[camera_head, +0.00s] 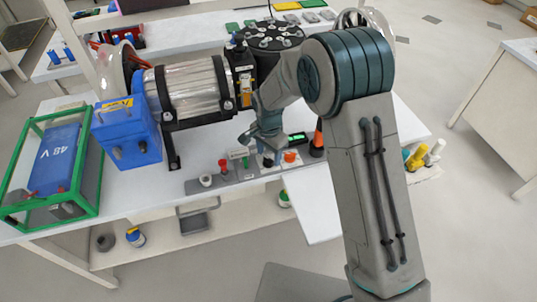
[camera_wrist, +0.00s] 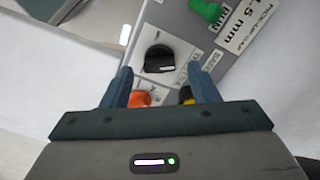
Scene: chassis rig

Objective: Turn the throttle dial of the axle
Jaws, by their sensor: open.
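The black dial (camera_wrist: 159,60) sits on a white plate of the grey control panel (camera_wrist: 178,20). It lies just beyond and between my fingertips in the wrist view, with no visible contact. The label beside it is only partly readable. My gripper (camera_wrist: 160,75) is open and empty, with one blue finger on each side. In the head view my gripper (camera_head: 264,148) hangs over the panel (camera_head: 232,179), pointing down, and partly hides the dial. The axle rig with its ribbed cylinder (camera_head: 190,88) stands behind the panel.
An orange knob (camera_wrist: 140,98) and a yellow-and-black part (camera_wrist: 187,96) lie between my fingers, nearer the palm. A green knob (camera_wrist: 209,10) stands beyond the dial. A blue box (camera_head: 127,135) and a green-framed case (camera_head: 52,165) stand at the left.

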